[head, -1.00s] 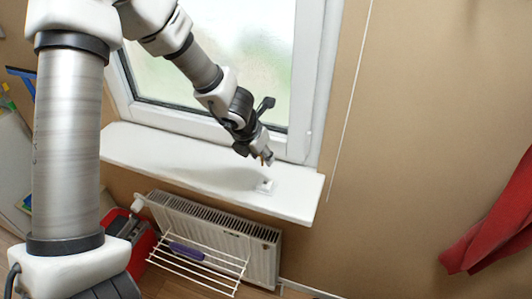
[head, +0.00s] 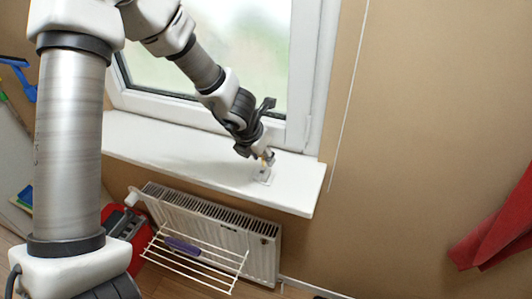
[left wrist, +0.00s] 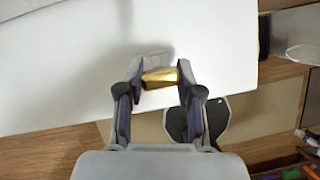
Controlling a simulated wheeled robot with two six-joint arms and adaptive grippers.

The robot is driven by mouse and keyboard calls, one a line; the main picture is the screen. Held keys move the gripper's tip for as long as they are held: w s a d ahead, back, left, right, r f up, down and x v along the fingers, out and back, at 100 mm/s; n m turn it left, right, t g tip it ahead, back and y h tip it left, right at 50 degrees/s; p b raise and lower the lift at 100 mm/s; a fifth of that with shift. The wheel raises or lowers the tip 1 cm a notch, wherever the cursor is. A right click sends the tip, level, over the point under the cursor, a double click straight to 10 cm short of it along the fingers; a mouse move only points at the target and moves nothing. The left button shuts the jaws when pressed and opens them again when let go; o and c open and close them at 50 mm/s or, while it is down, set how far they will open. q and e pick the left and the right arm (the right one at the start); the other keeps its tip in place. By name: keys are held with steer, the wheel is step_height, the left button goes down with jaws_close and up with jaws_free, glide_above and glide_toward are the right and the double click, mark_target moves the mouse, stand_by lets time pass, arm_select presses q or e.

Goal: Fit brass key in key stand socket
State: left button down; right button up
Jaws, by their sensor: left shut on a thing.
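The brass key (left wrist: 161,77) is held crosswise between the fingertips of my left gripper (left wrist: 158,82) in the left wrist view. In the head view my left gripper (head: 266,158) is shut on it, low over the white windowsill. The small white key stand (head: 263,176) is on the sill right below the fingertips. A pale block just beyond the key in the left wrist view (left wrist: 149,60) looks like the stand. The socket is hidden, and I cannot tell whether the key touches it. My right gripper is not in view.
The white windowsill (head: 165,146) is otherwise clear, with the window behind it. Below it are a radiator (head: 258,252) and a white wire rack (head: 213,271) with a purple item (head: 182,246). A red cloth (head: 495,232) hangs at the right.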

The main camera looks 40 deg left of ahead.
mark_target(263, 170)
arm_select(q)
steer(key=shift+s+a, duration=0.1)
stand_by(0.3)
steer(key=shift+f, duration=0.1)
steer(key=shift+s+b, duration=0.3)
steer(key=shift+b, duration=0.1)
stand_by(0.8)
steer(key=shift+f+b, duration=0.3)
steer(key=shift+f, duration=0.05)
steer(key=shift+f+b, duration=1.1)
steer(key=shift+f, duration=0.05)
